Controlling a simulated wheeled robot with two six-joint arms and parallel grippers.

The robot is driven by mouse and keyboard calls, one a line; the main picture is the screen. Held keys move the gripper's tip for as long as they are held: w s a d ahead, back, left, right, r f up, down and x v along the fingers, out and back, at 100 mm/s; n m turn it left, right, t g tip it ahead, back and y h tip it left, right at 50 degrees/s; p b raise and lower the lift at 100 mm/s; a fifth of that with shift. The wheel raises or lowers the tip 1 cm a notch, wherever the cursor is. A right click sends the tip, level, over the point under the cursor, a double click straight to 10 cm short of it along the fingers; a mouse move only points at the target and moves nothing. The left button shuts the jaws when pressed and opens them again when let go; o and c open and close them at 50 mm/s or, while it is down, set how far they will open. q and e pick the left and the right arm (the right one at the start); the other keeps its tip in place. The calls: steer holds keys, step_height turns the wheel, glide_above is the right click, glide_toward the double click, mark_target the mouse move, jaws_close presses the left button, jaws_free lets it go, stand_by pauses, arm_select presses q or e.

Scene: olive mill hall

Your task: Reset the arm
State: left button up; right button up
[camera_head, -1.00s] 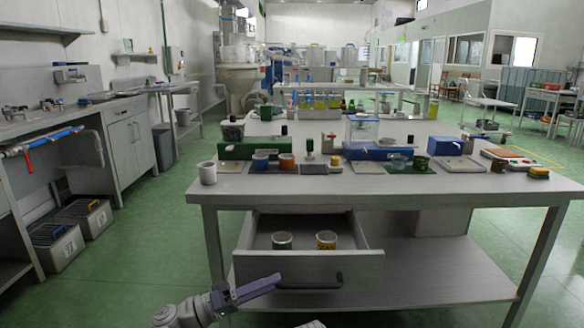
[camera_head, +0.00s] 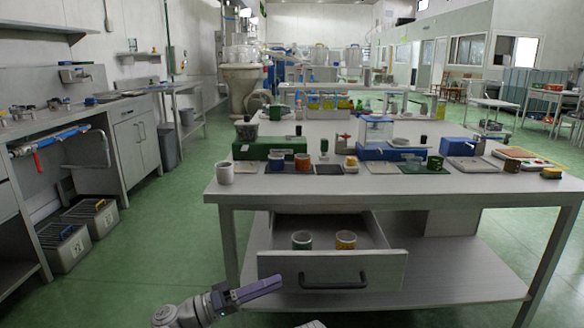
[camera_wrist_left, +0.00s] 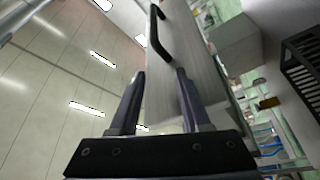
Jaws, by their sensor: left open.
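My left gripper (camera_head: 248,292) is open and empty, low in front of the workbench and left of the drawer handle (camera_head: 333,281). In the left wrist view its two fingers (camera_wrist_left: 160,90) stand apart with nothing between them. The dark handle also shows in that view (camera_wrist_left: 154,35), beyond the fingertips. The grey drawer (camera_head: 390,271) under the bench top is pulled open. My right gripper is not in view.
The bench top (camera_head: 330,190) holds a white cup (camera_head: 224,172), a green scale (camera_head: 270,148), a blue scale (camera_head: 405,153) and several small items. The green floor (camera_head: 165,225) between is clear.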

arm_select(q)
steer(key=s+f+g+y, duration=0.25)
steer(key=f+y, duration=0.25)
steer(key=f, duration=0.5)
steer(key=s+f+g+y, duration=0.1)
steer(key=f+g+y, duration=0.2)
steer(key=f+y, duration=0.55)
steer(key=s+a+f+n+y, duration=0.2)
steer(key=a+f+y, duration=0.45)
steer(key=a, duration=0.55)
steer(key=s+d+r+m+g+p, duration=0.1)
steer(key=s+d+r+m+p, duration=0.1)
steer(key=s+d+r+p, duration=0.25)
steer(key=s+d+r+m+g+p, duration=0.1)
steer(key=d+r+m+p, duration=0.15)
steer(key=d+p, duration=0.35)
step_height(320, 180, up, 38)
steer(key=p, duration=3.5)
steer(key=shift+d+n+p, duration=0.35)
steer(key=shift+d+n, duration=0.05)
steer(key=shift+n, duration=0.05)
steer(key=shift+w+f, duration=0.1)
steer(key=shift+w, duration=0.05)
